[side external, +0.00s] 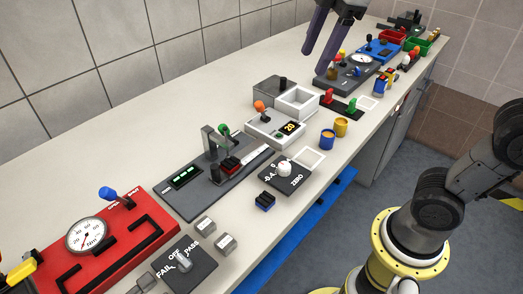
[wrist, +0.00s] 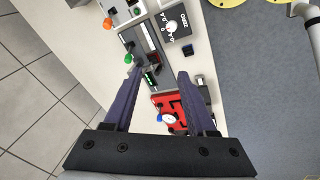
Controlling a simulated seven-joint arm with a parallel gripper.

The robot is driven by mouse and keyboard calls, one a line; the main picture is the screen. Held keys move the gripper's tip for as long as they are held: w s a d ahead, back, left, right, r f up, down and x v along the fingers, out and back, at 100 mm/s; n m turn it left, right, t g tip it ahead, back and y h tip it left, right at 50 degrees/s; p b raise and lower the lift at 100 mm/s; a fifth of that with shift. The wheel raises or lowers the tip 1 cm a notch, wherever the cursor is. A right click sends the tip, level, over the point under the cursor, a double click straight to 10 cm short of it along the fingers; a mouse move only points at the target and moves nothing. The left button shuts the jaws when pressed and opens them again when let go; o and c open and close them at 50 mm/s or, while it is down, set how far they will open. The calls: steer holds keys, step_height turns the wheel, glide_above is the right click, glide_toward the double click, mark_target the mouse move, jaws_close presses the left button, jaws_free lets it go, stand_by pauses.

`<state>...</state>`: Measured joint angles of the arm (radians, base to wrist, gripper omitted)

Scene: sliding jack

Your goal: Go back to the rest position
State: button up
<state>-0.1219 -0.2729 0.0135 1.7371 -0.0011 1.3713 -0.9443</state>
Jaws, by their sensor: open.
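My gripper (side external: 318,58) hangs at the top of the side view, high above the far half of the bench. Its two dark purple fingers are apart with nothing between them. In the wrist view the open fingers (wrist: 160,74) point down over the bench, and no object touches them. A dark panel (side external: 203,190) with a green display, a grey upright post and a green-knobbed lever (side external: 224,130) lies mid-bench, well away from my gripper in the side view. The green knob also shows in the wrist view (wrist: 128,59), left of the fingertips.
A red gauge panel (side external: 110,240) lies at the near left. A ZERO dial panel (side external: 286,177), an orange-knobbed box (side external: 274,128), a white open box (side external: 297,101) and blue and yellow cups (side external: 327,139) stand mid-bench. Several more fixtures crowd the far end. Air around my gripper is clear.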

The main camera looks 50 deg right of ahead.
steer(key=s+d+f+m+t, duration=0.2)
steer(key=s+d+f+m, duration=0.1)
steer(key=s+f+m, duration=0.8)
steer(key=shift+s+d+f+m, duration=0.25)
steer(key=shift+f+m, duration=0.35)
steer(key=shift+f, duration=0.75)
